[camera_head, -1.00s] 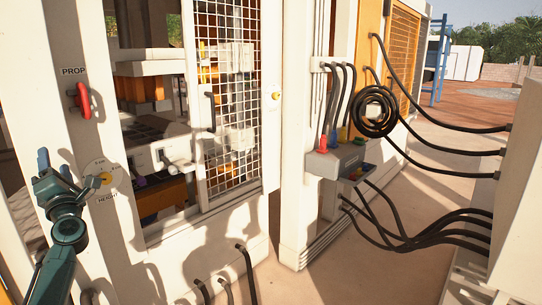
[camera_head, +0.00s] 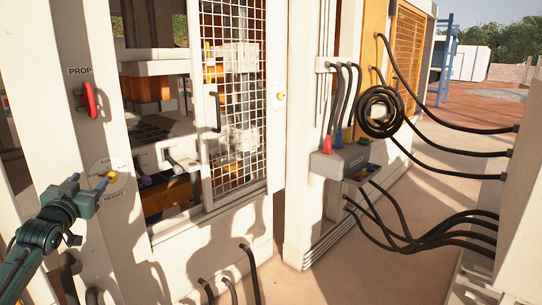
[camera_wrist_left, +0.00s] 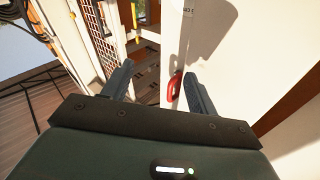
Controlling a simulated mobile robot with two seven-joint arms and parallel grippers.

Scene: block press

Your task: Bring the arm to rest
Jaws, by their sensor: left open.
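My left gripper (camera_head: 84,193) is at the lower left in the head view, in front of the white press post. It is open and empty. The yellow pointer of the HEIGHT dial (camera_head: 107,177) is just right of its fingertips; I cannot tell whether they touch. In the left wrist view its two fingers (camera_wrist_left: 158,88) stand apart, with a red handle (camera_wrist_left: 175,87) beyond them. My right gripper is not in view.
The red PROP handle (camera_head: 90,99) is on the post above my gripper. A mesh guard door (camera_head: 236,95) stands to its right. A control box (camera_head: 340,160) with coloured plugs and looping black hoses (camera_head: 440,225) is further right.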

